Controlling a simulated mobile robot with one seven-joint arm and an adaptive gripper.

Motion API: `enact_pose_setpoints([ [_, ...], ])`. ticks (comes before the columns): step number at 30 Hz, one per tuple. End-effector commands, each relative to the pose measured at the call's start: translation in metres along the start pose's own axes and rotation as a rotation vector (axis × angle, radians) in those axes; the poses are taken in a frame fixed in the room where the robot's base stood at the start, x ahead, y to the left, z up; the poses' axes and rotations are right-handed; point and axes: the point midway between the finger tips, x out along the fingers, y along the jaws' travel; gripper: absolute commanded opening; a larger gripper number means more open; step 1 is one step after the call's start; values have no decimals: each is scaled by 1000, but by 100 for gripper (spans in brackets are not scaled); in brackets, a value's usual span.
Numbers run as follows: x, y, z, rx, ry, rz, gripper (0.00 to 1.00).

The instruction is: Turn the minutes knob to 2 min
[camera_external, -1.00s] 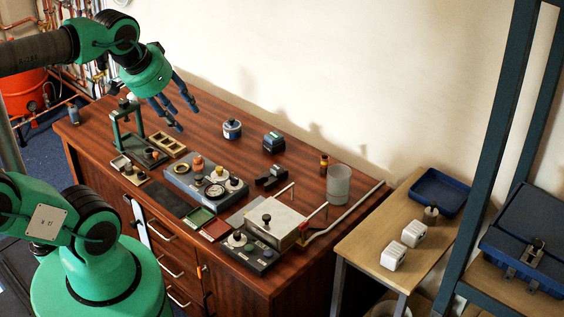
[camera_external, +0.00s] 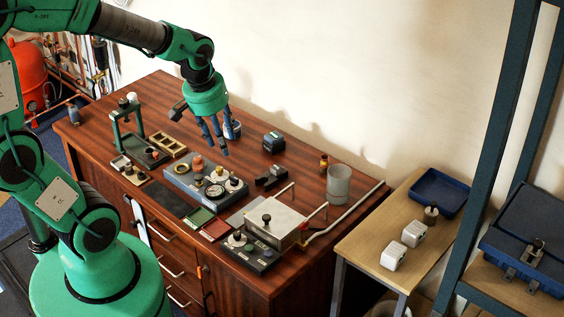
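My gripper (camera_external: 217,148) hangs fingers-down over the wooden bench, above the back of a grey panel (camera_external: 179,186) with dials and round knobs. Its blue fingers look spread, with nothing seen between them. A black control box (camera_external: 247,255) with a pale round knob (camera_external: 237,239) and a dark knob (camera_external: 268,254) sits at the front, beside a metal box with a black handle. The markings are too small to read, so I cannot tell which knob sets minutes.
A small jar (camera_external: 236,130) stands just behind my fingers. A green press stand (camera_external: 127,133) is at the left.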

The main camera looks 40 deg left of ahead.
Motion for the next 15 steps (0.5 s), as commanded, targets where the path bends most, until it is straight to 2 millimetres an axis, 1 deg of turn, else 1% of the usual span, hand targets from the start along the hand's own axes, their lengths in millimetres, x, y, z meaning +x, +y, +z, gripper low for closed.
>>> enact_pose_setpoints([
  [1,20,1,-2,-39,-26,-15,38],
  [5,67,2,-4,-152,-72,-47,38],
  [6,82,2,-3,-187,-85,-58,38],
  [8,105,2,-2,-239,-105,-75,38],
  [9,120,0,0,-272,-117,-87,38],
  [12,153,-2,6,-347,-142,-115,38],
  [15,180,-6,12,-407,-161,-138,38],
])
